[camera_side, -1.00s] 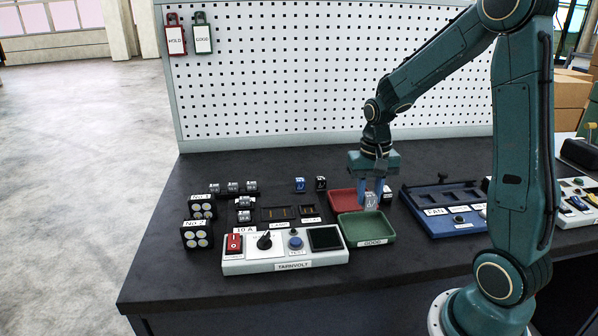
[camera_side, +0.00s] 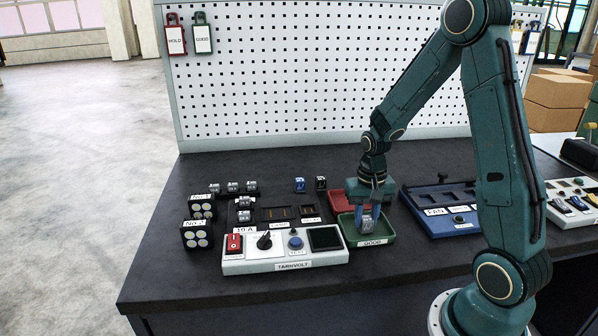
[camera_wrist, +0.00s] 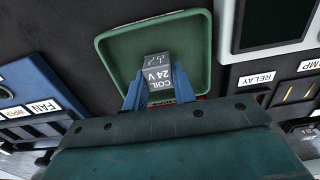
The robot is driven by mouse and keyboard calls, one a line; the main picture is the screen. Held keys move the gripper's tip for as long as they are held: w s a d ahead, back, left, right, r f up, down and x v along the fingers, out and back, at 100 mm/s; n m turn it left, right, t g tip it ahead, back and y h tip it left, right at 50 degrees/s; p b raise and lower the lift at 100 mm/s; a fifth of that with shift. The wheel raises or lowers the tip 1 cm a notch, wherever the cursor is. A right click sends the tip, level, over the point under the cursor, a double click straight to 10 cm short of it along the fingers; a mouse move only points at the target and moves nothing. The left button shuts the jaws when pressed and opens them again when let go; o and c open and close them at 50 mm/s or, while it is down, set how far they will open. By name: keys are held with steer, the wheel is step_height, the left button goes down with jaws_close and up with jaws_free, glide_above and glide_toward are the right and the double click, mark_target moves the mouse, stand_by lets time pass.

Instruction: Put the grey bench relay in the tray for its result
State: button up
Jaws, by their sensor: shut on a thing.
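The grey relay (camera_wrist: 157,75), marked "COIL 24 V", is held between the two blue fingers of my gripper (camera_wrist: 158,88). In the side view my gripper (camera_side: 367,217) points down, with the relay (camera_side: 367,222) low between the fingertips, over the green tray. The green tray (camera_side: 385,236) is labelled "GOOD" and shows in the wrist view (camera_wrist: 204,40) around the relay. I cannot tell whether the relay touches the tray's floor. The red tray (camera_side: 336,200) lies just behind the green one, partly hidden by my gripper.
A blue "FAN" fixture (camera_side: 447,222) stands to the right. Several relays (camera_side: 232,188) stand at the back left. The front table edge is clear.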

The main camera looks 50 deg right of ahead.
mark_target(366, 217)
steer(key=shift+f, duration=0.2)
steer(key=o, duration=1)
steer(key=shift+o, duration=0.2)
steer(key=shift+r, duration=0.15)
step_height(366, 217, up, 12)
steer(key=shift+r, duration=0.1)
stand_by(0.6)
steer(key=s+a+r+n+t, duration=0.2)
steer(key=s+a+r+n, duration=0.2)
steer(key=s+a, duration=0.2)
steer(key=s+a+r+n+t, duration=0.3)
steer(key=s+a+r+n, duration=0.2)
steer(key=a, duration=0.4)
steer(key=shift+s+a+r+t, duration=0.2)
steer(key=shift+s+a+t, duration=0.1)
steer(key=shift+s, duration=0.45)
